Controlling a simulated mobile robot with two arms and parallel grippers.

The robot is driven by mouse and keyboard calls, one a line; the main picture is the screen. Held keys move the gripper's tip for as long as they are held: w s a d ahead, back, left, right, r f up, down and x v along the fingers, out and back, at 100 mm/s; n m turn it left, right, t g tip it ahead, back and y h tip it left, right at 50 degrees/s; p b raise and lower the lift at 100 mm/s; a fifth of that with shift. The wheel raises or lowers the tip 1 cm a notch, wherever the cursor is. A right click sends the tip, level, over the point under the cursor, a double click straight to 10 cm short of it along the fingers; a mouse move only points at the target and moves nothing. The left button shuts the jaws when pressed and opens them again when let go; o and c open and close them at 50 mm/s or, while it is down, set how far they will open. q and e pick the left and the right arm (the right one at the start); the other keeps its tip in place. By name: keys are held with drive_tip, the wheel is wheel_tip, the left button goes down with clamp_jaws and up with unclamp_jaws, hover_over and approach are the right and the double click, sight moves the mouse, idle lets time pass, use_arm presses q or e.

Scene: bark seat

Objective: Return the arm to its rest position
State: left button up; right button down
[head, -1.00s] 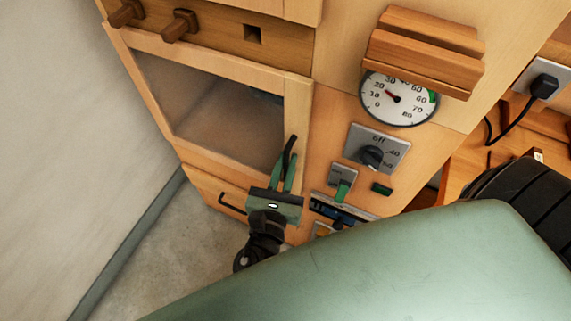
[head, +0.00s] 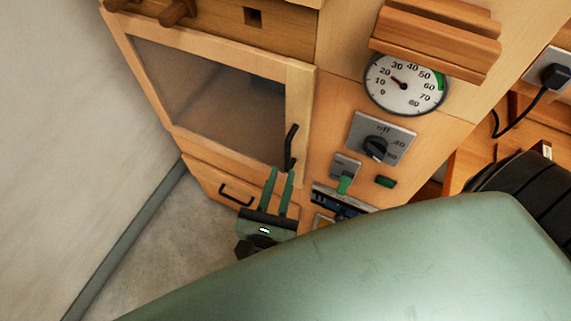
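The door looks shut.
Right of the door are a round dial (head: 406,84), a knob plate (head: 381,139) and a green switch (head: 345,184). A drawer handle (head: 235,195) is at lower left. A plugged-in cord (head: 515,112) hangs at right. Bare floor (head: 165,240) lies lower left.

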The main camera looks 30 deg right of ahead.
use_arm(q)
drive_tip(key=shift+s+a, duration=0.25)
idle(0.4)
drive_tip(key=a+f+n+g+y, duration=0.1)
drive_tip(key=a+f+n, duration=0.25)
drive_tip(key=f, duration=0.35)
drive_tip(key=w+a+f+n+g+y, duration=0.1)
drive_tip(key=a+f+n+y, duration=0.1)
drive_tip(key=f+n, duration=0.35)
drive_tip(key=a+f+n+g+y, duration=0.1)
drive_tip(key=a+f+n, duration=0.1)
drive_tip(key=f, duration=0.7)
drive_tip(key=s+a+f+n+g+y+p, duration=0.1)
drive_tip(key=s+a+f+n+g+y, duration=0.25)
drive_tip(key=a+f+n, duration=0.95)
drive_tip(key=s+a+f+n+g+y, duration=0.2)
drive_tip(key=s+a+f+n+g, duration=0.1)
drive_tip(key=s+a+f+n, duration=0.5)
drive_tip(key=s+a+f+n+g+y+p, duration=0.1)
drive_tip(key=s+a+f+n+g+y, duration=0.1)
drive_tip(key=s+a+f+n, duration=0.6)
drive_tip(key=s+n+g, duration=0.1)
drive_tip(key=s, duration=0.5)
drive_tip(key=shift+s+a+f+n, duration=0.15)
drive_tip(key=shift+f+n, duration=0.05)
drive_tip(key=shift+n, duration=0.1)
